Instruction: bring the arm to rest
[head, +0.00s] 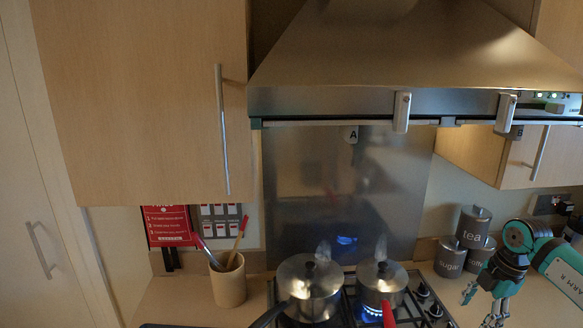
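My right arm (557,268), teal and dark grey, comes in from the right edge of the head view. Its gripper (482,306) hangs downward over the counter, to the right of the stove. The fingers are spread apart with nothing visible between them, so it looks open and empty. The fingertips are near the bottom edge of the picture. My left arm and gripper are not in view.
Two lidded steel pots, left (309,289) and right (381,284), stand on the gas stove (345,312); a blue flame shows under the right one. Canisters (473,228) stand close behind my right gripper. A utensil crock (229,283) stands left. The range hood (420,60) overhangs.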

